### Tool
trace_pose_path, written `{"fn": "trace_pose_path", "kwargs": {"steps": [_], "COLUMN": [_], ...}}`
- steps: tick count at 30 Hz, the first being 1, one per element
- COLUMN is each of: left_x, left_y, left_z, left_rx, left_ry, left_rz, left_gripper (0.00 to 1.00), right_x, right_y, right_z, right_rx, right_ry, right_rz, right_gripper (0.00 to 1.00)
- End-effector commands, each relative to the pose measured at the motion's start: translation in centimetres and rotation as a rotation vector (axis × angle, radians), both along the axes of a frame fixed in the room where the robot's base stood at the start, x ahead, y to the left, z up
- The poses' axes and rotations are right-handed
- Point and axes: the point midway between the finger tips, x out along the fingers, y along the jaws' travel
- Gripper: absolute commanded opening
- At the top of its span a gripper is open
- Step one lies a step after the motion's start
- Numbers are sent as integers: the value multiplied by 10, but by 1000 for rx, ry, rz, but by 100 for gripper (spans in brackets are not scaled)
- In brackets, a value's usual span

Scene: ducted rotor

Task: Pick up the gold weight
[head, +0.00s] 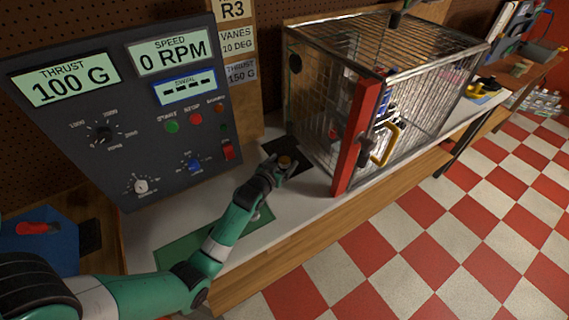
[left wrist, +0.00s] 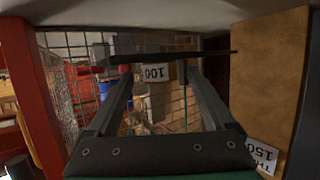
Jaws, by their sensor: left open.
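The gold weight (head: 285,159) stands on a black mat (head: 296,150) on the white bench top, left of the wire cage. In the left wrist view the weight (left wrist: 155,85) shows upside down, with a "100" label, against the dark edge of the mat (left wrist: 165,57). My left gripper (head: 281,167) is open and close to the weight. In the left wrist view its fingers lie on either side of the weight, with gaps visible. My right gripper is not in view.
The wire cage (head: 370,75) with a red post (head: 358,135) and yellow handle (head: 385,145) stands right of the weight. A control panel (head: 130,105) reads thrust 100 G and 0 RPM. A green mat (head: 185,247) lies nearer. A wooden board (head: 242,90) carries labels.

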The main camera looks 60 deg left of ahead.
Motion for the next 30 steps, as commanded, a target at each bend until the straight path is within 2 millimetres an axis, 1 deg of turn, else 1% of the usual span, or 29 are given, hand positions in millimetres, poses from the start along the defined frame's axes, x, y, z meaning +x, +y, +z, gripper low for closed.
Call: {"fn": "trace_pose_path", "kwargs": {"steps": [1,2,6,14,15,16,25,28,30], "left_x": [0,0,0,0,0,0,0,0,0], "left_y": [0,0,0,0,0,0,0,0,0], "left_z": [0,0,0,0,0,0,2,9,17], "left_rx": [0,0,0,0,0,0,1,1,2], "left_ry": [0,0,0,0,0,0,-1,-1,-2], "left_rz": [0,0,0,0,0,0,0,0,0], "left_gripper": [86,83,58,11,4,0,0,0,0], "right_x": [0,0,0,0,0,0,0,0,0], "right_y": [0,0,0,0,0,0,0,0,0], "right_z": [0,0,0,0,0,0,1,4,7], "right_rx": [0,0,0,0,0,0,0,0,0], "right_ry": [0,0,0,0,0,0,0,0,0], "right_rz": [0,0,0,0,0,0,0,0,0], "right_gripper": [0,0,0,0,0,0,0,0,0]}}
